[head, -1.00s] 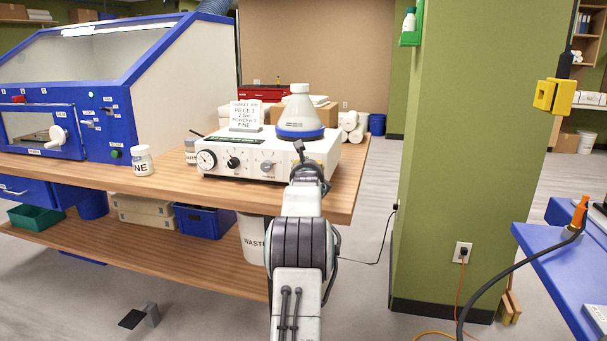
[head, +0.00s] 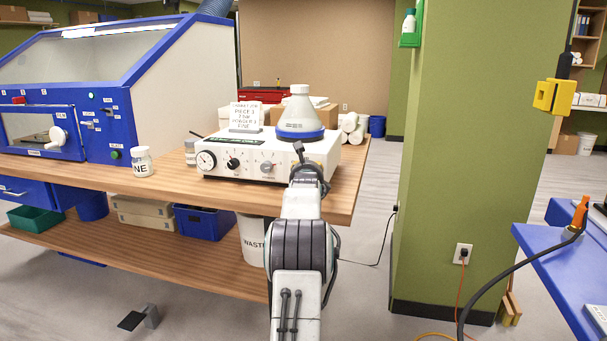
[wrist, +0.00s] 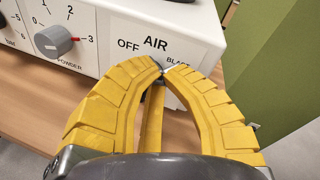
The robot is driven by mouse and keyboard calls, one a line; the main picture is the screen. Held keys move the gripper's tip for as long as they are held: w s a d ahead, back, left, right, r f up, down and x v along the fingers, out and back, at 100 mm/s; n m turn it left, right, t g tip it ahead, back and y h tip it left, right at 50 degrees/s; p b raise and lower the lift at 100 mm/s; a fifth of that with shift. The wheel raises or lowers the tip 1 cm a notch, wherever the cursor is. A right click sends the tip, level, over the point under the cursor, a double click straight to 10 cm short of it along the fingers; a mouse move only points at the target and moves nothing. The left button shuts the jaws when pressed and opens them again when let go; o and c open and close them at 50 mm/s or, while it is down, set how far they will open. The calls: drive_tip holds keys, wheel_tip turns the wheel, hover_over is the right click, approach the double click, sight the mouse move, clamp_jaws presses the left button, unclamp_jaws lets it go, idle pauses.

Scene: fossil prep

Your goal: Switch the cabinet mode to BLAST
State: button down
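The white control unit (head: 225,170) stands on the wooden bench, with a dial and knobs on its front. In the wrist view, its front panel (wrist: 115,60) reads OFF, AIR and BLAST, the last partly covered by my right finger. My gripper (wrist: 161,69) has its yellow fingertips almost together just below AIR. A small metal piece, seemingly the mode lever (wrist: 159,67), shows at the tips; I cannot tell whether it is pinched or only touched. Its setting is hidden. In the head view my arm covers the panel's right end.
The grey POWDER knob (wrist: 54,41) sits left of my fingers, its red mark towards 3. A conical flask (head: 299,115) and a sign card (head: 246,115) stand on the unit. A labelled jar (head: 142,162) is to the left. A green pillar (head: 470,150) rises to the right.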

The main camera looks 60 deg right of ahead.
drive_tip(key=shift+s+f+b, duration=0.4)
drive_tip(key=shift+f+b, duration=0.45)
drive_tip(key=shift+b, duration=0.15)
drive_tip(key=shift+s+f+b, duration=0.1)
drive_tip(key=shift+f+b, duration=0.35)
drive_tip(key=shift+b, duration=0.65)
drive_tip(key=shift+s+d, duration=0.15)
drive_tip(key=shift+s, duration=0.1)
idle(0.3)
drive_tip(key=shift+s+r, duration=0.1)
drive_tip(key=shift+r, duration=0.35)
